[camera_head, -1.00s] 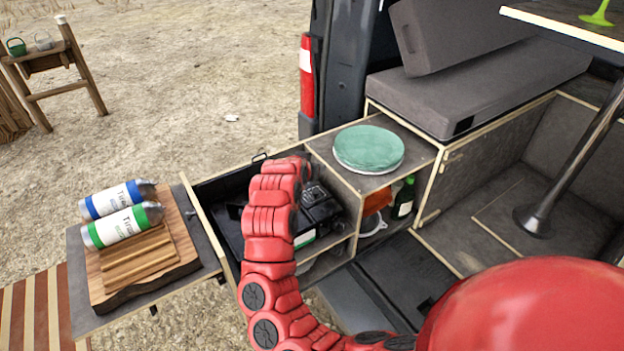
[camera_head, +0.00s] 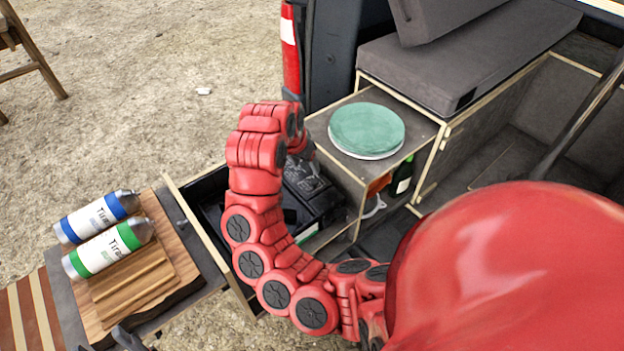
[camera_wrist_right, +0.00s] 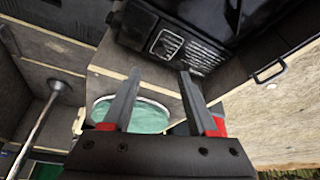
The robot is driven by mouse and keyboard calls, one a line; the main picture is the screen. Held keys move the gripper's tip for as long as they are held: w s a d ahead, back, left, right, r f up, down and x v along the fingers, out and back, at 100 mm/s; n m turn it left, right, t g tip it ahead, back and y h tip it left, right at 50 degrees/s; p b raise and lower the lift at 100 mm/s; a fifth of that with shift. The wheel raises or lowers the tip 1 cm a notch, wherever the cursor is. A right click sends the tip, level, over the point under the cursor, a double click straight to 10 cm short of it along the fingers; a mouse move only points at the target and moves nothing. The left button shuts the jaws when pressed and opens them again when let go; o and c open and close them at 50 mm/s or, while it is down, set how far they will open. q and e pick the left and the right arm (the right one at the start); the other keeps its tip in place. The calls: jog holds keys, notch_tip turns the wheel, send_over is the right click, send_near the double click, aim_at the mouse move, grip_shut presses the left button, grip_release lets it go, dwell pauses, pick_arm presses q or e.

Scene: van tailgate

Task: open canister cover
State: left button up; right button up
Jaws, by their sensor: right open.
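Two white canisters lie side by side at the left of the head view, one with blue bands (camera_head: 97,216) and one with green bands (camera_head: 108,249). Both have silver ends. They rest on a wooden board (camera_head: 183,262). My right gripper (camera_wrist_right: 159,72) is open and empty in the wrist view, its two dark fingers apart. In the head view it is mostly hidden behind my red right wrist, near the black appliance (camera_head: 318,192) in the drawer. Dark tips at the bottom left of the head view look like my left gripper (camera_head: 130,340); their opening is unclear.
A green round-topped item (camera_head: 366,130) sits on the cabinet right of the drawer (camera_head: 188,215). It also shows between the fingers in the wrist view (camera_wrist_right: 143,113). A grey cushion (camera_head: 455,68) lies behind. A dark bottle (camera_head: 402,176) stands in the cabinet. Bare ground is at upper left.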

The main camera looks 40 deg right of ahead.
jog(key=b, duration=0.2)
send_near(314, 182)
jog(key=x, duration=0.5)
jog(key=shift+d+f, duration=0.15)
jog(key=shift+f, duration=0.05)
jog(key=shift+p+x, duration=0.5)
jog(key=shift+x, duration=0.45)
jog(key=shift+w+d+f, duration=0.1)
jog(key=shift+f, duration=0.15)
grip_shut()
